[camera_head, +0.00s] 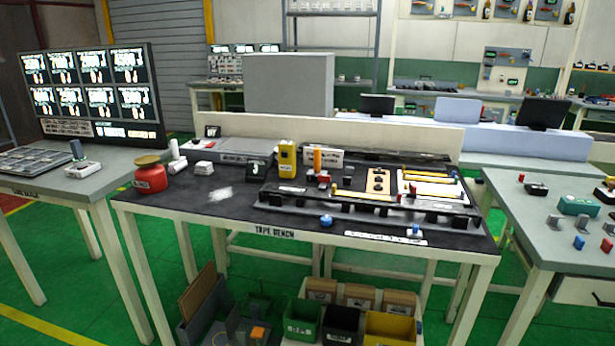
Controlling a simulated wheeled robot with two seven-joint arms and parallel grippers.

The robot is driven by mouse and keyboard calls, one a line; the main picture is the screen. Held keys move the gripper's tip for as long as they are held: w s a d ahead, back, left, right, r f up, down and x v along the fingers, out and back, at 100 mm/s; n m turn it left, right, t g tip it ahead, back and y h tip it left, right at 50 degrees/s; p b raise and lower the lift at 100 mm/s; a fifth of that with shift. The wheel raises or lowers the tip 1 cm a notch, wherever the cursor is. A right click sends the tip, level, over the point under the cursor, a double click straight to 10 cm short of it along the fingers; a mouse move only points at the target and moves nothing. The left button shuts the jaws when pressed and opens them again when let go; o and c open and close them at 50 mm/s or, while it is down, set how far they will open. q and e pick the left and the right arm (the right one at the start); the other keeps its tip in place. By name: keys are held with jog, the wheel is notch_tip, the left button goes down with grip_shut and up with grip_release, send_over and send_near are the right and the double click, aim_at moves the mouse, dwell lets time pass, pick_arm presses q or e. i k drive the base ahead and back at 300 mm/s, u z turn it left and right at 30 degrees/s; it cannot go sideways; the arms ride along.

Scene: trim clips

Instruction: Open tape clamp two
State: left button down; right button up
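The tape bench (170,205) is a black-topped table in the middle of the head view. A long dark fixture (350,212) lies along its right half, with several small black blocks along its front rail. A blue knob (326,220) sits at the front of the rail, and a second blue piece (415,229) is farther right. Small red pieces show near the middle of the fixture. I cannot tell which of these parts is tape clamp two, or whether it is open or shut. Neither of my grippers is in view.
A red container (150,175), white rolls (177,160) and a yellow device (286,160) stand on the bench. Bins (390,328) sit below it. Side tables stand left (70,182) and right (520,215). The bench's front left top is mostly clear.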

aim_at(324, 179)
jog(key=u, duration=0.8)
jog(key=i, duration=0.55)
jog(key=u, duration=0.05)
